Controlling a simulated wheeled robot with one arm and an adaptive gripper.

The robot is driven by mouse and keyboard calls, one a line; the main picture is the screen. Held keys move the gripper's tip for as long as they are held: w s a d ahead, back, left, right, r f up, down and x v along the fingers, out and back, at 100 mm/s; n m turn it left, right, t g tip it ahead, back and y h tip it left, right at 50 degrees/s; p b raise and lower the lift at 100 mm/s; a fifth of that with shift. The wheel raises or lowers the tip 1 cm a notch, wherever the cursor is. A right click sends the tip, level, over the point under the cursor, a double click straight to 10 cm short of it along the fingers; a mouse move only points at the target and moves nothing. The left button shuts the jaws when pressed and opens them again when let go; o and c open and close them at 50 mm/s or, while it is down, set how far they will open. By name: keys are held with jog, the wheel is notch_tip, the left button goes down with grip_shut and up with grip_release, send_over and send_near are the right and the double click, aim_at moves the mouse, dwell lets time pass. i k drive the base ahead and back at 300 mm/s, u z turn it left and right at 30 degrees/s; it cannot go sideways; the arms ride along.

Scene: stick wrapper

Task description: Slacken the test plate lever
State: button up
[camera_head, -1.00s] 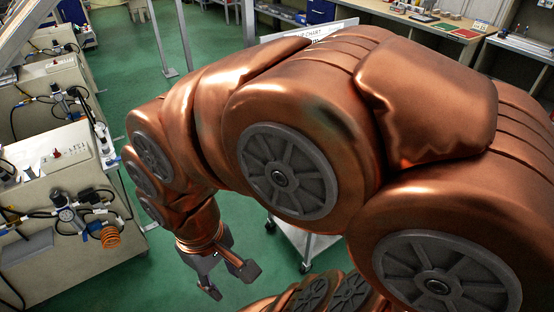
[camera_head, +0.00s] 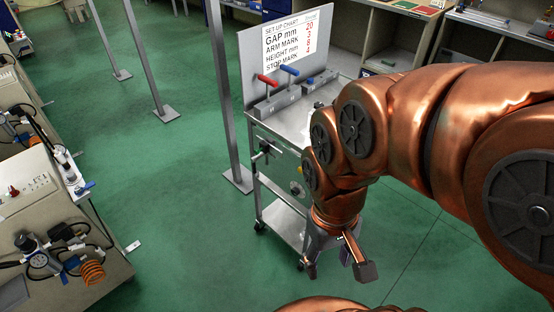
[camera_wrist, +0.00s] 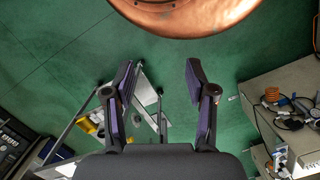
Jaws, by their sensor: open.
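A steel cart (camera_head: 287,120) stands in the middle of the head view. On its top, a lever with a red handle (camera_head: 267,80) and one with a blue handle (camera_head: 289,70) rise from grey blocks. A black knob or handle (camera_head: 266,148) is on its front side. I cannot tell which of these is the test plate lever. My gripper (camera_head: 338,268) is open and empty, pointing down beside the cart's right end, lower than its top. In the wrist view, my gripper's spread fingers (camera_wrist: 160,75) have green floor and part of the cart's frame (camera_wrist: 148,90) behind them.
A set-up chart (camera_head: 297,45) stands at the cart's back. A grey post (camera_head: 225,100) stands close to the cart's left side. A bench with hoses and a gauge (camera_head: 60,225) is at the left. Green floor (camera_head: 170,200) lies open between bench and cart.

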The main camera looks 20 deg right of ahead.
aim_at(254, 158)
jog(key=z, duration=0.05)
jog(key=k, duration=0.5)
jog(key=u, duration=0.9)
jog(key=i, duration=0.85)
jog(key=u, duration=0.5)
